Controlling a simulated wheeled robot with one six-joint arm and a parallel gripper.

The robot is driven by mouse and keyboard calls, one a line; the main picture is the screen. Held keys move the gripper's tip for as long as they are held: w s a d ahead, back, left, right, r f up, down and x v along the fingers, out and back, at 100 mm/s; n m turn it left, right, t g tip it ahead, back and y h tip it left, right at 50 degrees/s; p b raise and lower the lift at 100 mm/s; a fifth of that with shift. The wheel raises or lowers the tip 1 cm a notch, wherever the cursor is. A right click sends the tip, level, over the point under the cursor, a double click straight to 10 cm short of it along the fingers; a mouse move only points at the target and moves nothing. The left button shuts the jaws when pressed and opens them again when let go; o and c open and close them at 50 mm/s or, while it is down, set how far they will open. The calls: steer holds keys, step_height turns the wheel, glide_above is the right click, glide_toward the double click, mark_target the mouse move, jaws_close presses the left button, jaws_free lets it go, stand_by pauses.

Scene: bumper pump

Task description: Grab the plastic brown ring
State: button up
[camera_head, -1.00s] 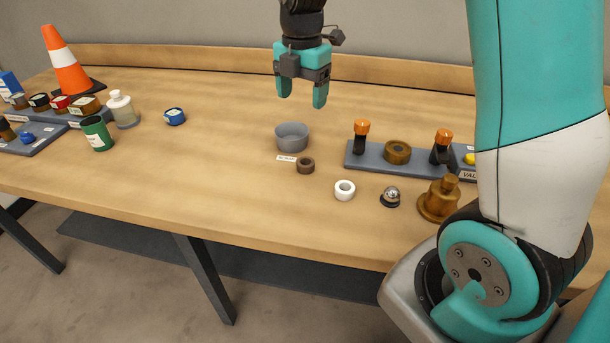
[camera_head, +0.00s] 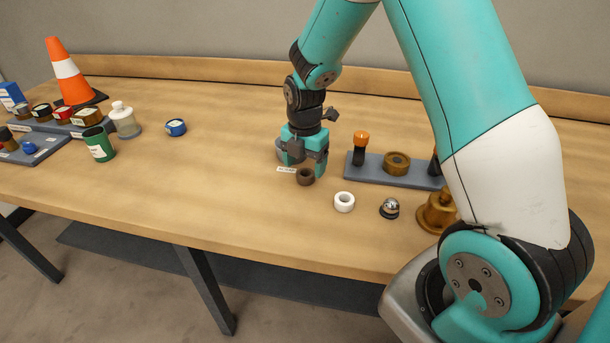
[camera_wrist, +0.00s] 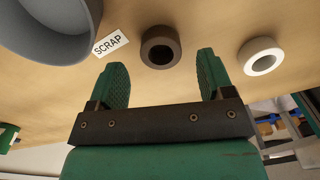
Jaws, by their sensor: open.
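The brown ring (camera_head: 306,177) lies flat on the wooden table, in front of the grey bowl (camera_head: 284,154). In the wrist view the brown ring (camera_wrist: 160,47) shows beyond the fingertips, roughly between the two fingers and a little above them in the picture. My gripper (camera_head: 307,168) is open and empty, pointing down just behind and above the ring. In the wrist view both fingers of my gripper (camera_wrist: 161,75) are spread wide. The head view hides most of the bowl behind my gripper.
A white ring (camera_head: 344,202) lies right of the brown one, with a small domed chrome piece (camera_head: 389,208) and a brass bell-shaped part (camera_head: 437,213) further right. A SCRAP label (camera_wrist: 110,43) lies beside the bowl. A grey tray (camera_head: 400,178) with orange-topped posts stands behind right.

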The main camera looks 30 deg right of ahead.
mark_target(305, 172)
steer(key=shift+f, duration=1.55)
steer(key=c, duration=1)
steer(key=shift+r, duration=0.1)
